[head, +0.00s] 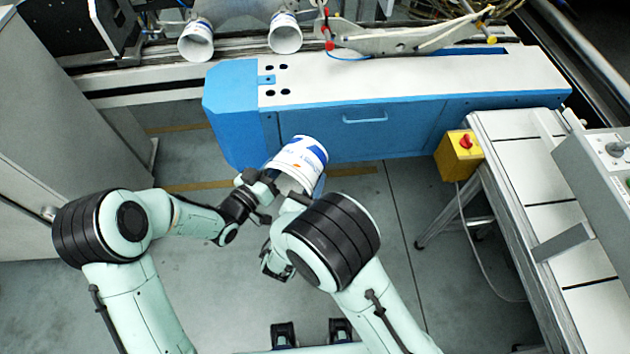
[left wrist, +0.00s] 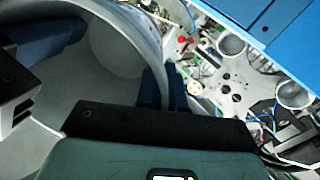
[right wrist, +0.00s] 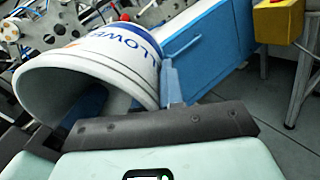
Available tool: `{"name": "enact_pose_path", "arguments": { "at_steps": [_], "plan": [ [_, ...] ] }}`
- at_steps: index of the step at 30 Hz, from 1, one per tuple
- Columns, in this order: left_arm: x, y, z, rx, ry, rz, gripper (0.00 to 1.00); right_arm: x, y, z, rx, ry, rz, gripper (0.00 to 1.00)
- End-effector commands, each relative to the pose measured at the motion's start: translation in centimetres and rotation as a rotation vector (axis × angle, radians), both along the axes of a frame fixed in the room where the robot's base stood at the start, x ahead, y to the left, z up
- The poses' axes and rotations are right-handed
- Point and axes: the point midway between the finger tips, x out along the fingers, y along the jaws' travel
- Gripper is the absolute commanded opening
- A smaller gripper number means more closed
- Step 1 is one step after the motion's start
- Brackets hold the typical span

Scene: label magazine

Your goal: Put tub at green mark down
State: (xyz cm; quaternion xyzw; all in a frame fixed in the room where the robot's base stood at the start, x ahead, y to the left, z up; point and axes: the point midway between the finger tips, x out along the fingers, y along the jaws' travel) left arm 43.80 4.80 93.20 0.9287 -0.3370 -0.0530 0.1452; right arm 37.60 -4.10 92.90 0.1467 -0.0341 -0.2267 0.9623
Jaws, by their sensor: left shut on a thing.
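A white tub (head: 297,158) with a blue label is held tilted in the air before the blue cabinet, its open mouth toward me. My left gripper (left wrist: 163,88) is shut on the tub's wall at the rim; the tub's inside (left wrist: 115,45) shows in the left wrist view. My right gripper (right wrist: 163,88) is also at the rim, one blue finger outside the wall, the other mostly hidden by it; it appears shut on the tub. The tub's printed side (right wrist: 115,45) shows in the right wrist view. I see no green mark.
A yellow switch box (head: 452,160) and a conveyor frame (head: 530,170) are at right. A grey cabinet (head: 50,120) stands at left. The floor between is clear.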

Motion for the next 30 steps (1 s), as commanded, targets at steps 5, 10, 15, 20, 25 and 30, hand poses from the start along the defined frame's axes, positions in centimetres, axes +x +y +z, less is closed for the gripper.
{"name": "enact_pose_path", "arguments": {
  "at_steps": [5, 10, 15, 20, 25, 30],
  "plan": [
    [-0.1, -0.3, 0.0, 0.0, 0.001, -0.007, 0.23, 0.0, 0.3, 0.1, 0.001, -0.002, 0.008, 0.0],
    [-0.1, -0.2, 0.0, 0.0, 0.002, -0.006, 0.37, 0.0, 0.3, 0.1, 0.001, -0.002, 0.007, 0.0],
    [-0.1, -0.1, 0.0, 0.0, 0.001, -0.004, 0.37, 0.0, 0.2, 0.1, 0.001, -0.001, 0.006, 0.0],
    [-1.1, 0.9, -0.1, 0.002, 0.003, -0.001, 0.37, 0.0, 0.2, 0.0, 0.001, -0.001, 0.006, 0.0],
    [-3.8, 3.2, -0.1, 0.001, 0.004, 0.001, 0.37, 0.0, 0.2, 0.0, 0.001, -0.001, 0.005, 0.0],
    [-6.5, 5.5, -0.1, 0.001, 0.003, 0.001, 0.37, 0.0, 0.2, 0.1, 0.0, -0.002, 0.005, 0.0]
  ]
}}
